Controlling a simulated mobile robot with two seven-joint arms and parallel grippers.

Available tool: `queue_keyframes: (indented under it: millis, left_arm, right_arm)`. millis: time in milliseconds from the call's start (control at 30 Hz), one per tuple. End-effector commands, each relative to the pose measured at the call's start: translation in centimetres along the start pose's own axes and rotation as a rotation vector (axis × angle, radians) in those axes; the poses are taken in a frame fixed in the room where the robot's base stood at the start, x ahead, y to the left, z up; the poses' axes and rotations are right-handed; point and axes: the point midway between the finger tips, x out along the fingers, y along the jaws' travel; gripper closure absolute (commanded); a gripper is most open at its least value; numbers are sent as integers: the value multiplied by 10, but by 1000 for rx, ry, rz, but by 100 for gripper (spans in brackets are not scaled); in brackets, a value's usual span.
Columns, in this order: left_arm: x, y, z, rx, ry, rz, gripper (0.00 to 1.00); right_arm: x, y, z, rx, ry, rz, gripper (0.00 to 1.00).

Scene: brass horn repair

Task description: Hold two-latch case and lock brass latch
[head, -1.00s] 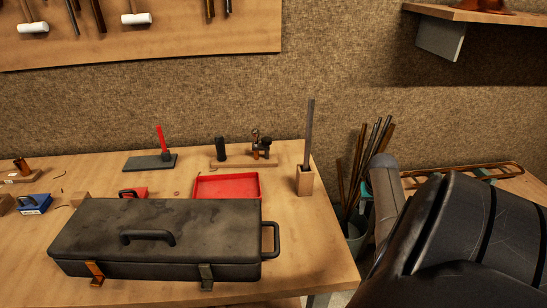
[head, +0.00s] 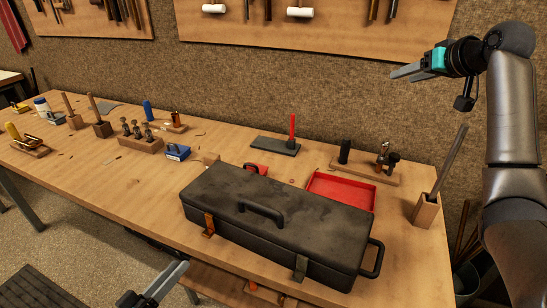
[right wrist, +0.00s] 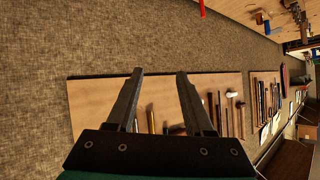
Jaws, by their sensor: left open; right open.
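The black two-latch case (head: 285,215) lies on the workbench near its front edge, its lid down. The brass latch (head: 209,225) is on the left of the front face and seems to stand out a little; whether it is locked I cannot tell. A dark grey latch (head: 300,268) is on the right of the front. My left gripper (head: 180,271) is open at the bottom edge, in front of and below the case, touching nothing. My right gripper (head: 405,73) is open and empty, high at the right; its parted fingers show in the right wrist view (right wrist: 160,78).
A red tray (head: 341,190) and a wooden block with an upright bar (head: 427,211) stand behind and right of the case. Several tools on stands fill the bench's left part. Bare bench top (head: 110,185) lies left of the case. Tool boards hang on the wall.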

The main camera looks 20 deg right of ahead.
Motion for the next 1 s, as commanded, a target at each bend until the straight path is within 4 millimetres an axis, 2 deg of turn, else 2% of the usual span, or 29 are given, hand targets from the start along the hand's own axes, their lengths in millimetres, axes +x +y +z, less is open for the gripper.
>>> queue_keyframes:
  millis: [33, 200, 367, 500, 600, 733, 900, 1000]
  left_arm:
    - [0, 0, 0, 0, 0, 0, 50]
    - [0, 0, 0, 0, 0, 0, 50]
    - [0, 0, 0, 0, 0, 0, 50]
    - [0, 0, 0, 0, 0, 0, 50]
    - [0, 0, 0, 0, 0, 0, 50]
    - [0, 0, 0, 0, 0, 0, 50]
    - [0, 0, 0, 0, 0, 0, 50]
    - [0, 0, 0, 0, 0, 0, 50]
  right_arm:
    - [4, -27, 2, -44, -25, -33, 48]
    - [11, -111, 20, -190, -125, -133, 48]
    - [9, -183, 49, -341, -222, -212, 48]
    - [0, -237, 82, -481, -309, -269, 48]
    - [-10, -269, 108, -587, -371, -299, 48]
    - [-25, -300, 142, -722, -447, -328, 48]
    - [-41, -322, 178, -860, -523, -341, 48]
    - [-47, -327, 190, -911, -548, -342, 48]
